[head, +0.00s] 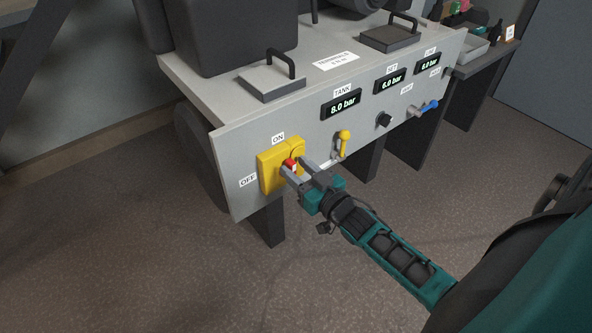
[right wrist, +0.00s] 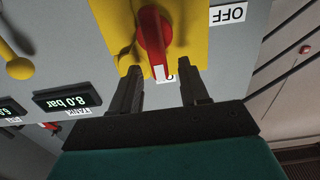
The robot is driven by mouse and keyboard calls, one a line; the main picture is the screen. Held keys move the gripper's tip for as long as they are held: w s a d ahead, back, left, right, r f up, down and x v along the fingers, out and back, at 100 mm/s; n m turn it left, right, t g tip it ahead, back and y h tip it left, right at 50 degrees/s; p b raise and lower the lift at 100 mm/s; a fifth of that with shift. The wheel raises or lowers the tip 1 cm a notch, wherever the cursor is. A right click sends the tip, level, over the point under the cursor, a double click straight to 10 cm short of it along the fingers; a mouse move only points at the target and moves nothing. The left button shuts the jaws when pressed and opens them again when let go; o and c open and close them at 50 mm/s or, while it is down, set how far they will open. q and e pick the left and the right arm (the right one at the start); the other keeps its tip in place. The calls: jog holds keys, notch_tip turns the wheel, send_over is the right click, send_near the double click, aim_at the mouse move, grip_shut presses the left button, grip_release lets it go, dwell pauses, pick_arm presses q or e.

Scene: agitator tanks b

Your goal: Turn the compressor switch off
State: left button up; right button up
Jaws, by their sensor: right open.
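The compressor switch is a red rotary handle (head: 290,163) with a white tip on a yellow plate (head: 268,174), at the left end of the grey panel. My right gripper (head: 297,167) is open at the switch. In the wrist view its fingers (right wrist: 163,78) lie on either side of the white tip, without visible contact. My left gripper is out of view.
A yellow lever (head: 343,143), a black knob (head: 384,119) and a blue-handled valve (head: 427,107) are right of the switch on the panel. The TANK display (head: 342,104) reads 8.0 bar. Open floor lies before the panel.

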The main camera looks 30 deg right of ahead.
jog(key=shift+w, duration=0.4)
grip_shut()
